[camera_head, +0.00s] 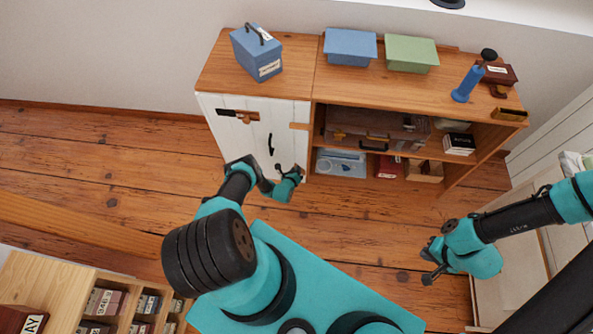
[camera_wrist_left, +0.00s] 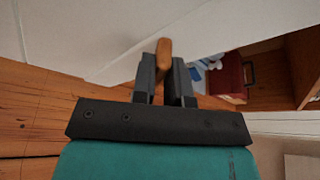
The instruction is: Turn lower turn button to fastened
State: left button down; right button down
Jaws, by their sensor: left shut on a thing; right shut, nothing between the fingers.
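The white cabinet door (camera_head: 236,143) is closed flush in the head view, with a black handle (camera_head: 270,144). An upper wooden turn button (camera_head: 299,126) lies crosswise at the door's right edge. My left gripper (camera_head: 297,171) is at the lower right of the door and hides the lower turn button there. In the left wrist view my left gripper (camera_wrist_left: 166,82) is shut on the lower turn button (camera_wrist_left: 163,54), an orange-brown wooden piece sticking out between the fingers. Its exact angle on the door is hard to tell. My right gripper (camera_head: 430,276) is shut and empty, away from the cabinet.
Open shelves right of the door hold a case (camera_head: 370,130), a blue bin (camera_head: 341,163) and a red box (camera_head: 388,167), which also shows in the left wrist view (camera_wrist_left: 227,75). Boxes (camera_head: 350,47) stand on the cabinet top. The floor in front is clear.

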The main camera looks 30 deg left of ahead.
pick_arm(q)
jog(key=c, duration=1.1)
grip_release()
jog(key=shift+c, duration=0.2)
jog(key=shift+s, duration=0.1)
jog(key=v, duration=1.7)
jog(key=shift+r, duration=0.2)
jog(key=shift+s, duration=0.1)
